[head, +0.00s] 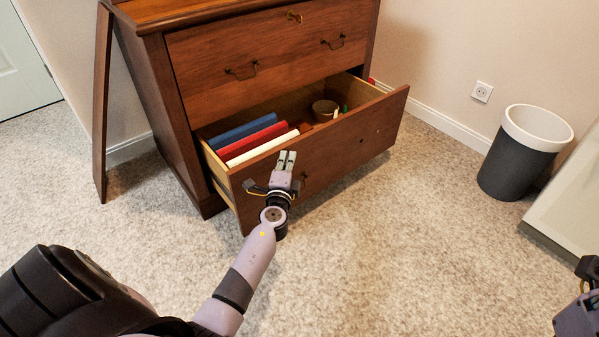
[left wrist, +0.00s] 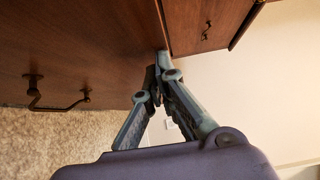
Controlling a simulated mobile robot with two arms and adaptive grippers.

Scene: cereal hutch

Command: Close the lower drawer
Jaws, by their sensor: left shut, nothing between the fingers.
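The lower drawer (head: 352,140) of the wooden cabinet is pulled well out. Blue, red and white folders or books, a brown pot and small items lie inside. My left gripper (head: 287,158) is shut and empty, with its fingertips near the left half of the drawer front. I cannot tell whether they touch it. In the left wrist view the shut fingertips (left wrist: 158,68) are close to a brown wood panel, likely the drawer front (left wrist: 90,45), with a dark handle to the left. Part of my right gripper shows at the lower right edge in the head view; its fingertips are hidden.
The upper drawer (head: 270,65) is shut and has two handles and a lock plate. A wooden board (head: 102,100) leans at the cabinet's left side. A grey bin with white rim (head: 520,155) and a pale furniture piece stand at the right. The carpet before the drawer is clear.

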